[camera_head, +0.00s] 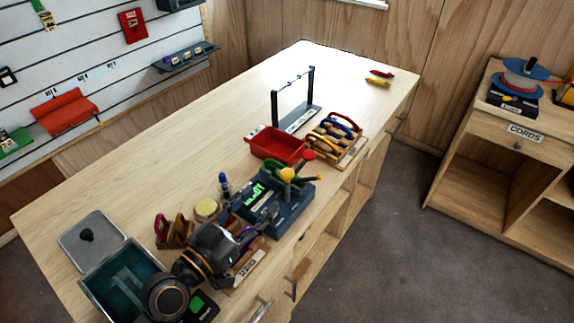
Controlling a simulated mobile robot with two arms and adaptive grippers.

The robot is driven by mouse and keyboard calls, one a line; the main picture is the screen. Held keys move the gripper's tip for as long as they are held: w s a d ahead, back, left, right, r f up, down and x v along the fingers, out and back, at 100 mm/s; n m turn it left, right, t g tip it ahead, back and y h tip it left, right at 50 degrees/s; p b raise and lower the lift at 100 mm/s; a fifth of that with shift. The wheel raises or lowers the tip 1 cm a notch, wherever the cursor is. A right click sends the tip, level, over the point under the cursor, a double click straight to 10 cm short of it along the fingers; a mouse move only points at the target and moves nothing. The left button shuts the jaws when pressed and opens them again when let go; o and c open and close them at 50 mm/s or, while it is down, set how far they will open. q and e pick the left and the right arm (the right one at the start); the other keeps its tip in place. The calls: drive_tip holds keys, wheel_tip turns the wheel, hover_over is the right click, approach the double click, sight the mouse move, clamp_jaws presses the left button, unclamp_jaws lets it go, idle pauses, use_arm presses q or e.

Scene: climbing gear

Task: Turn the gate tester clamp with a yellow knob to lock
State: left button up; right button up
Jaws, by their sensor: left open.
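The gate tester (291,211) is a dark blue-grey device with a green-lit display, standing on the workbench near its front edge. Its clamp has a yellow knob (287,174) on top, and a yellow lever part reaches out to the right beside it. A red knob (308,155) shows just behind. My left gripper (262,226) is open and empty, at the tester's near left side, short of the yellow knob. My arm hides part of the tester's near side. My right gripper is not in view.
A red bin (276,146) and a wooden rack of coloured carabiners (338,138) stand behind the tester. A dark metal frame (295,112) stands farther back. A teal-lined box (122,277) lies at the near left. The bench's left middle is clear.

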sight(285, 174)
use_arm(q)
drive_tip(key=p+x, duration=0.1)
drive_tip(key=x, duration=0.3)
drive_tip(key=shift+w+r, duration=0.15)
drive_tip(key=shift+w, duration=0.2)
drive_tip(key=p+x, duration=0.1)
drive_tip(key=x, duration=0.4)
drive_tip(key=shift+w+d+p, duration=0.2)
drive_tip(key=shift+p, duration=0.1)
drive_tip(key=shift+w+d+f, duration=0.15)
drive_tip(key=shift+w+f, duration=0.05)
drive_tip(key=shift+w+d+f, duration=0.1)
drive_tip(key=shift+w+d, duration=0.05)
drive_tip(key=shift+w, duration=0.05)
drive_tip(key=c, duration=0.3)
clamp_jaws()
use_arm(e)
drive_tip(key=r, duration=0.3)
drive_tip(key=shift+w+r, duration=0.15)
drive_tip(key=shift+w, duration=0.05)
